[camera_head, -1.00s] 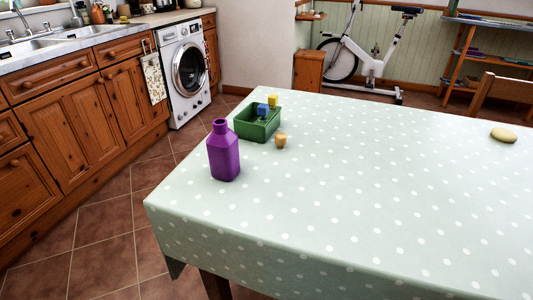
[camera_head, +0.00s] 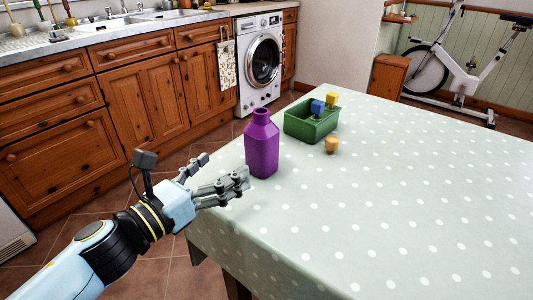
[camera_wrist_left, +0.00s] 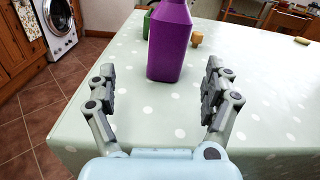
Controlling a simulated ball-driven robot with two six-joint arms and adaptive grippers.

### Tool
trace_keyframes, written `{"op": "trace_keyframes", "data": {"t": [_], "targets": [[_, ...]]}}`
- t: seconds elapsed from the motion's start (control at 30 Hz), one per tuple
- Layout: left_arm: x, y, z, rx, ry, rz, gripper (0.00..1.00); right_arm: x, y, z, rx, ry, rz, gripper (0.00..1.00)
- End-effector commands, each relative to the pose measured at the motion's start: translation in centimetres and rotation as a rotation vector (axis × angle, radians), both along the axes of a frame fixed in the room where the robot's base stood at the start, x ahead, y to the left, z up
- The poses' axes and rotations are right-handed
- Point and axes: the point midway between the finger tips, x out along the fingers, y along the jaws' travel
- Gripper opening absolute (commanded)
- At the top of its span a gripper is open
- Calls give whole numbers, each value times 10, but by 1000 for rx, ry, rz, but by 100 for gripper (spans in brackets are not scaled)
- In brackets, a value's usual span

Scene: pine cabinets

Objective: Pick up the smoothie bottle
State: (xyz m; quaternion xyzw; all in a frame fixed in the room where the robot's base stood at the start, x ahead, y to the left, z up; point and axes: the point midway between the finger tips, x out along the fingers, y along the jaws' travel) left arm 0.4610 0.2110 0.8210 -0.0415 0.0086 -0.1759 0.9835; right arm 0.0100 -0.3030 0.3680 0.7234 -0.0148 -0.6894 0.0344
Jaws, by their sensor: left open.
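The purple smoothie bottle (camera_head: 262,148) stands upright on the table near its left edge. In the left wrist view the bottle (camera_wrist_left: 169,42) is ahead, centred between the fingers, with its top cut off by the frame. My left gripper (camera_head: 222,172) is open and empty, just to the left of the bottle in the head view. In the left wrist view its fingertips (camera_wrist_left: 158,72) are spread wide, on either side of the bottle's lower part and short of it. My right gripper is in neither view.
The table (camera_head: 370,215) has a pale green dotted cloth. Behind the bottle stands a green crate (camera_head: 310,128) holding a blue block (camera_head: 318,107) and a yellow block (camera_head: 331,98). A small tan object (camera_head: 331,145) lies beside it. The table's front right is clear.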

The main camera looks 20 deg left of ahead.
Motion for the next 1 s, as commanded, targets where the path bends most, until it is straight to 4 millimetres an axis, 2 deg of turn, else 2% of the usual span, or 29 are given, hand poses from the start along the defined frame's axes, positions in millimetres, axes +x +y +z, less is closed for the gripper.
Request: {"op": "trace_keyframes", "data": {"t": [0.17,0.3,0.57,0.8,1.0], "targets": [[12,-15,-1,85,-38,-55,85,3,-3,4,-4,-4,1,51],[34,-25,0,80,-38,-54,85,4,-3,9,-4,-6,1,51],[57,-34,0,80,-34,-53,85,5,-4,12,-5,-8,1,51],[91,-47,2,77,-33,-53,85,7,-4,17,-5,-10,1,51],[99,-50,1,80,-32,-53,85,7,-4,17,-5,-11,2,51]]}}
